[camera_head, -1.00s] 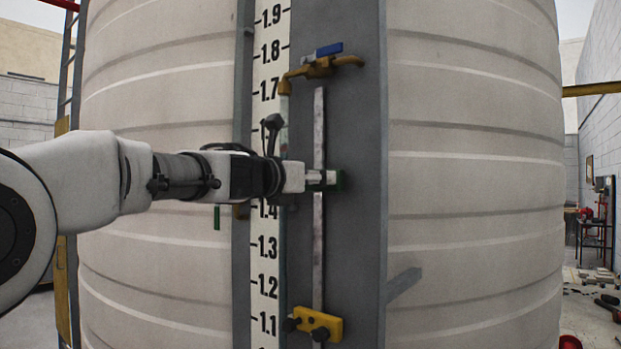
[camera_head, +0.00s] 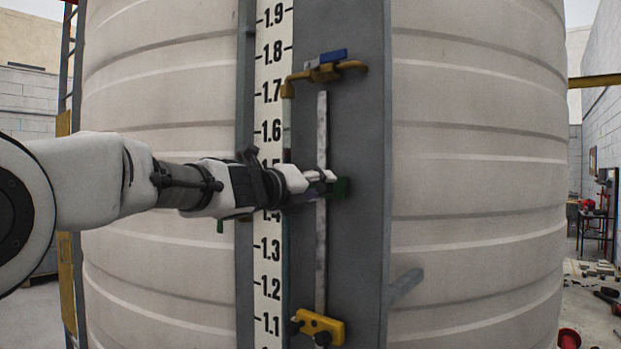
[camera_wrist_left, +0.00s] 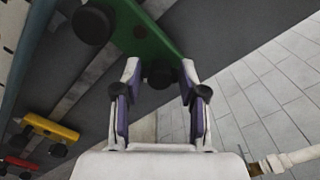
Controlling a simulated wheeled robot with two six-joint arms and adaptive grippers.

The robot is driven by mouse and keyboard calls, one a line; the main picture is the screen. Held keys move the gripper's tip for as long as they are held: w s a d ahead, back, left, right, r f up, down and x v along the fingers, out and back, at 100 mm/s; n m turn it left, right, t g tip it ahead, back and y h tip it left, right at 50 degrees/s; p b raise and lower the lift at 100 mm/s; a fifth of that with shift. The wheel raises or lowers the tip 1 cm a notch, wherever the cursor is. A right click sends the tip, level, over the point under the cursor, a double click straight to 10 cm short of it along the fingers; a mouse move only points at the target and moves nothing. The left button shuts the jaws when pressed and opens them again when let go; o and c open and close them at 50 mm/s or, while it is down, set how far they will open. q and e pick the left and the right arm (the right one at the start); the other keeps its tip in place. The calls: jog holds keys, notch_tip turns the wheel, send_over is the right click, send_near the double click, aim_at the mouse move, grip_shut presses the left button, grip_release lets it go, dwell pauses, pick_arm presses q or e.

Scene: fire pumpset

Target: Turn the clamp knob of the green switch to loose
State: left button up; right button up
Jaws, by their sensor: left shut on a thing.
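The green switch (camera_head: 342,188) sits on the vertical rail by the scale at about 1.5, mostly hidden behind my left gripper (camera_head: 326,178). In the left wrist view the green switch (camera_wrist_left: 150,36) is a green block crossing the top. A black knob (camera_wrist_left: 160,78) on it lies between the fingertips of my left gripper (camera_wrist_left: 160,68), which is shut on it. A second black knob (camera_wrist_left: 93,25) sticks out at the block's other end, clear of the fingers. The gripper is rolled relative to the block. My right gripper is not in view.
A yellow switch (camera_head: 319,326) sits lower on the same rail (camera_head: 322,245). A yellow valve pipe with a blue handle (camera_head: 333,56) is above. The white number scale (camera_head: 268,250) stands left of the rail, with the big ribbed tank (camera_head: 475,200) behind.

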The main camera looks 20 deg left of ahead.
pick_arm(q)
jog(key=n+p, duration=0.2)
jog(key=n, duration=0.2)
jog(key=shift+r+n, duration=0.1)
jog(key=shift+n, duration=0.2)
jog(key=n+p, duration=0.2)
jog(key=n, duration=0.2)
jog(key=shift+n+p, duration=0.3)
